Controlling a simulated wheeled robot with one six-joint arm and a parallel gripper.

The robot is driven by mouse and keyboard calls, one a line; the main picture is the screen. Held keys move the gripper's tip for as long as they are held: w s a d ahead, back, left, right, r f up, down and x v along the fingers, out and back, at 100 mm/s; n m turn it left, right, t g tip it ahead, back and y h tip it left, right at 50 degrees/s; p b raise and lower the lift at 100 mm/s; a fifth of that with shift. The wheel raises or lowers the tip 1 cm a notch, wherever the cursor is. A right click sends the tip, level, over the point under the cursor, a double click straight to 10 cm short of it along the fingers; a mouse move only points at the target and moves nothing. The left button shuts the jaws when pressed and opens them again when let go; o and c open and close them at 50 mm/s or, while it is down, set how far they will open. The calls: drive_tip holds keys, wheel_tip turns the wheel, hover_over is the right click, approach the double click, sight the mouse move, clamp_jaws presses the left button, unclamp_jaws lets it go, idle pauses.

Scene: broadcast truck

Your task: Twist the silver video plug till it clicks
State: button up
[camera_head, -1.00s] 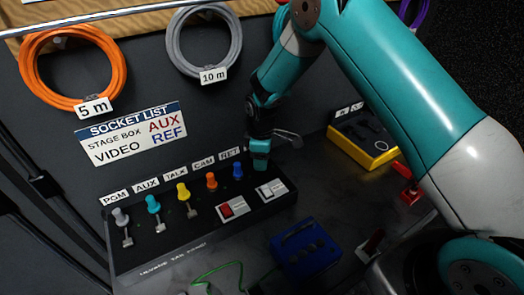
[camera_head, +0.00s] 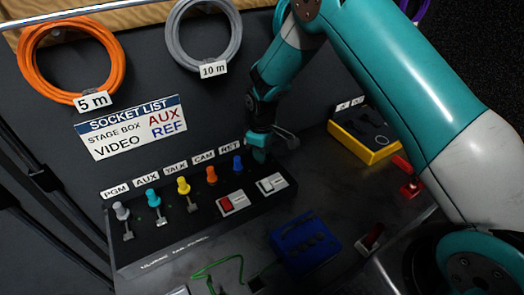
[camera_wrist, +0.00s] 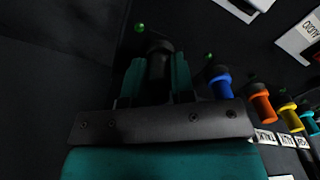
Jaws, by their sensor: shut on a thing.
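My gripper (camera_head: 258,154) points down at the far right end of the black sloped socket panel (camera_head: 150,262), just right of the blue knob-like plug (camera_head: 238,163). In the wrist view my gripper (camera_wrist: 154,75) has its teal fingers shut on a dark round plug-like thing (camera_wrist: 158,60). It looks black in the shade there, so I cannot tell if it is silver. The fingers hide its sides, and the head view does not show it. A green light (camera_wrist: 139,28) glows beside it. A grey plug (camera_head: 121,211) stands at the panel's left end under the PGM label.
Cyan (camera_head: 153,198), yellow (camera_head: 183,186) and orange (camera_head: 211,175) plugs stand along the panel. A red-switch plate (camera_head: 232,203) lies in front. A blue box (camera_head: 304,243), green cable (camera_head: 217,264) and yellow-edged case (camera_head: 364,137) are on the bench. Cable coils hang behind.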

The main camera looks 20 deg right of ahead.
drive_tip(key=m, duration=0.3)
idle(0.4)
drive_tip(key=shift+m, duration=0.3)
drive_tip(key=m, duration=0.3)
drive_tip(key=shift+f, duration=0.1)
drive_tip(key=o, duration=0.9)
drive_tip(key=shift+m, duration=0.4)
